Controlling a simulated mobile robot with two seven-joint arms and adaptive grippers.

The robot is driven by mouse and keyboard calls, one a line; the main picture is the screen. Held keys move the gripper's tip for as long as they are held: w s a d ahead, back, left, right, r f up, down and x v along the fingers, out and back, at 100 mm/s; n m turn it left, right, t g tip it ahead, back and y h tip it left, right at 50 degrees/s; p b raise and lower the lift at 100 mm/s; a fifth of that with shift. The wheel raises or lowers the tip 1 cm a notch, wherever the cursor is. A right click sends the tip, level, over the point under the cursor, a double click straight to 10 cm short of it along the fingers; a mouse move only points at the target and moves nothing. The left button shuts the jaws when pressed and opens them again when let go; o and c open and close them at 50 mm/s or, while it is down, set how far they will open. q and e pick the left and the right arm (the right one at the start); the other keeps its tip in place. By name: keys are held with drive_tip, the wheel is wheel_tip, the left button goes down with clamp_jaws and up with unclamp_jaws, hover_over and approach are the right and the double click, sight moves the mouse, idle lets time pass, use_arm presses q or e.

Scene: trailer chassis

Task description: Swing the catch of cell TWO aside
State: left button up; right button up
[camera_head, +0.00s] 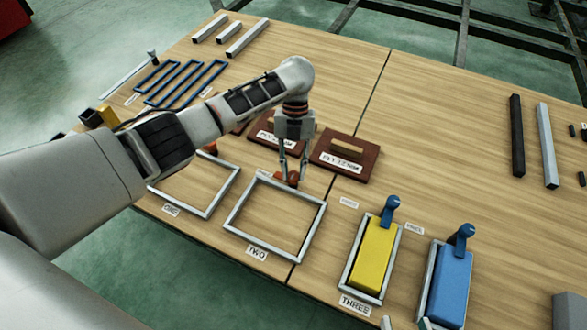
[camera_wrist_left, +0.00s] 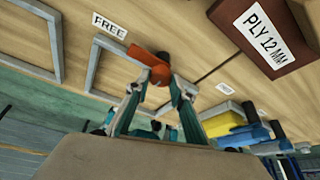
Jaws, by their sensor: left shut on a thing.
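Cell TWO is an empty grey frame (camera_head: 236,212) on the wooden table, with its TWO label (camera_head: 257,252) at the near side. Its orange catch (camera_head: 293,177) sits at the far side of the frame. In the left wrist view the catch (camera_wrist_left: 146,62) has an orange arm extending up and left over a grey frame bar. My left gripper (camera_head: 291,180) reaches down from above and is shut on the catch; its fingers (camera_wrist_left: 157,88) close around the knob end. The fingers hide part of the catch.
Brown PLY boards (camera_head: 355,145) with handles lie just behind the catch. Cell ONE's frame (camera_head: 228,187) is to the left, under my arm. Cell THREE (camera_head: 345,280) holds a yellow block, and a blue block (camera_head: 449,285) sits right of it. A FREE label (camera_wrist_left: 110,22) is near the catch.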

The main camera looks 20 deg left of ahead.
use_arm(q)
drive_tip(key=shift+s+f, duration=0.1)
drive_tip(key=shift+f, duration=0.1)
use_arm(e)
drive_tip(key=shift+s+f, duration=0.2)
drive_tip(key=shift+s, duration=0.05)
use_arm(q)
drive_tip(key=o, duration=1.1)
use_arm(e)
drive_tip(key=shift+f, duration=0.1)
use_arm(q)
drive_tip(key=shift+r, duration=0.1)
drive_tip(key=v, duration=1.2)
use_arm(e)
drive_tip(key=shift+w, duration=0.1)
